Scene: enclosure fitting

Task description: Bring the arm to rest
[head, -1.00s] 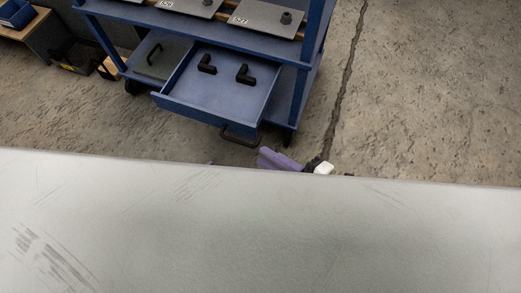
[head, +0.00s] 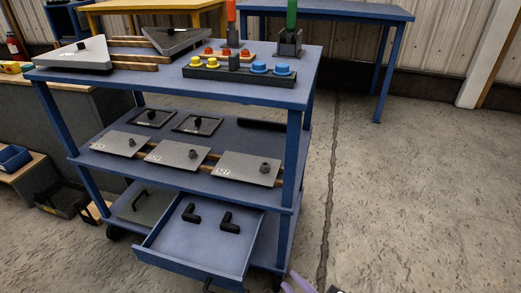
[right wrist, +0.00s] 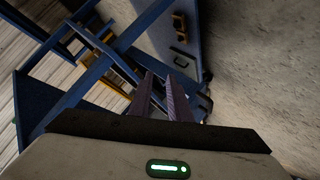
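My right gripper (head: 300,283) shows only as a purple finger at the bottom edge of the head view, in front of the blue cart and to the right of its open drawer (head: 170,262). In the right wrist view, the two purple fingers (right wrist: 161,98) stand apart with a gap and nothing visible between them. The gripper appears clear of the cart. My left gripper is not in view. Two black angled handles (head: 228,223) lie in the drawer.
The blue cart (head: 297,150) carries grey plates (head: 247,168) on its middle shelf and a block with coloured buttons (head: 240,72) on top. A blue table (head: 345,12) stands behind. Concrete floor (head: 420,190) at the right is clear.

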